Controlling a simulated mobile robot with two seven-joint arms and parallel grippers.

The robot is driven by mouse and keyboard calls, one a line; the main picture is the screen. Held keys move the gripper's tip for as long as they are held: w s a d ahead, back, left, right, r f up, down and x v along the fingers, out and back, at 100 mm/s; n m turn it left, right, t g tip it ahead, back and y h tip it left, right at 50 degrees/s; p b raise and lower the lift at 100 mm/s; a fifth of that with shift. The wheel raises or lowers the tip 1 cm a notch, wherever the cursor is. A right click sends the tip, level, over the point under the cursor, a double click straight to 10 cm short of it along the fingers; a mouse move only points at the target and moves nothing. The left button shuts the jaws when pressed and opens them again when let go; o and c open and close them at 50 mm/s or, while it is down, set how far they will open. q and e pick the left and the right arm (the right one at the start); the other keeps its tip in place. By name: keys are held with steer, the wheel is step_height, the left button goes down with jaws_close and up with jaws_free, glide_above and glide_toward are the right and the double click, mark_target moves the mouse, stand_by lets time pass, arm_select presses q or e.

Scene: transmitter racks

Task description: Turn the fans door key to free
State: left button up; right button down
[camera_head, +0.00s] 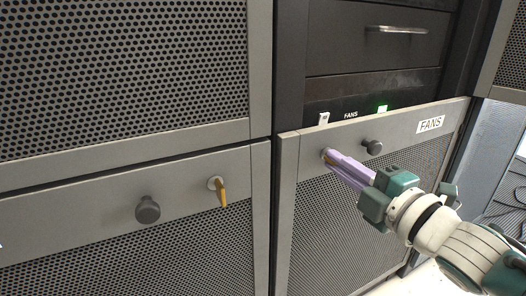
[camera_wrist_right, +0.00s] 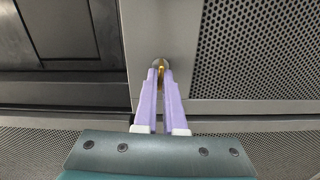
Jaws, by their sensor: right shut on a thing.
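My left gripper is not in view.
A dark round knob (camera_head: 372,146) sits on the fans door just right of the fingers. Above are a white switch (camera_head: 323,119), a lit green lamp (camera_head: 382,109) and a drawer handle (camera_head: 397,30). The left door has another knob (camera_head: 147,209) and a brass key (camera_head: 222,193).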

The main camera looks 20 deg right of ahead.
steer(key=shift+n, duration=0.6)
steer(key=c, duration=1)
jaws_free()
steer(key=s+p, duration=0.2)
steer(key=s, duration=0.8)
steer(key=shift+d, duration=0.4)
